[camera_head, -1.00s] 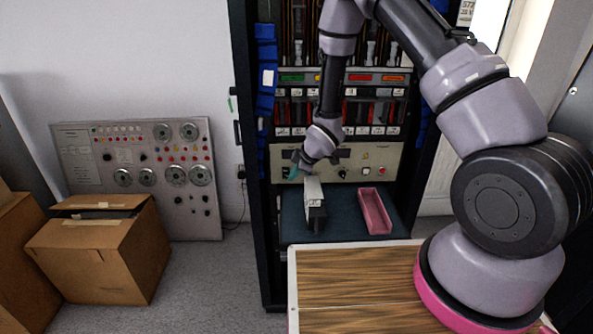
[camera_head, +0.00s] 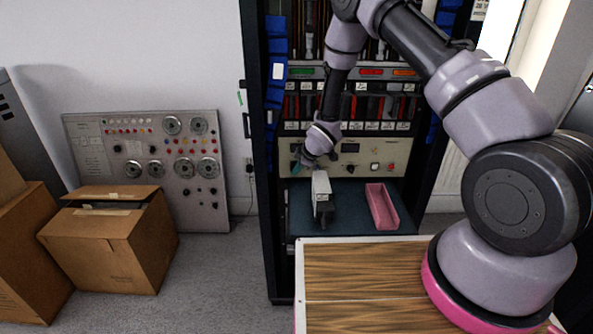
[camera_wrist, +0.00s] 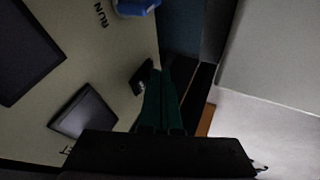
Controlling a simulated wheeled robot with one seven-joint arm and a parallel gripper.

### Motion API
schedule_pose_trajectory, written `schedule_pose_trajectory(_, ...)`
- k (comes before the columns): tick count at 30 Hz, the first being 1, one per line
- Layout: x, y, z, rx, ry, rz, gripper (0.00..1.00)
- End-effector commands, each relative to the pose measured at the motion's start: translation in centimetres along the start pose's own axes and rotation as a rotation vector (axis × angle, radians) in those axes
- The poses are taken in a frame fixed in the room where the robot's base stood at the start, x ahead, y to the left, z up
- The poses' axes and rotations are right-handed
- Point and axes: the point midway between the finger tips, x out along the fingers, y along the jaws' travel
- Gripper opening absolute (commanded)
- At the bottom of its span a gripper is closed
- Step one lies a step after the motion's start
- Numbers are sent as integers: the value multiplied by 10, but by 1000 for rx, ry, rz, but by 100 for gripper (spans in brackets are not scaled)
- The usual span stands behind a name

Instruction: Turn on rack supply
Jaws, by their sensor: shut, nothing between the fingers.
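The rack supply is the beige panel (camera_head: 347,172) low in the dark rack, with small knobs and a red button at its right. My gripper (camera_wrist: 156,75) shows in the wrist view as two dark green fingers pressed together with nothing between them. Their tips are beside a small black switch (camera_wrist: 141,78) on the beige panel face; I cannot tell whether they touch it. The printed word "RUN" is near the top of that view. In the head view my wrist is at the panel's left end, and it hides part of the panel there.
A pink tray (camera_head: 382,207) and a white-and-black block (camera_head: 321,187) are on the dark shelf (camera_head: 350,211) below the panel. A wood-topped surface (camera_head: 360,270) is in front. Cardboard boxes (camera_head: 115,240) and a grey instrument panel (camera_head: 150,150) stand left. Floor between is clear.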

Motion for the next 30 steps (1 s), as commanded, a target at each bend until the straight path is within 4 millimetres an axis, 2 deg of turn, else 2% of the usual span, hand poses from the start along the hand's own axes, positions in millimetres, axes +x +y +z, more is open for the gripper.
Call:
schedule_pose_trajectory(8,1,2,0,1,0,1,0)
schedule_pose_trajectory(20,-12,9,-6,1,1,3,0)
schedule_pose_trajectory(30,-12,10,-6,1,1,4,0)
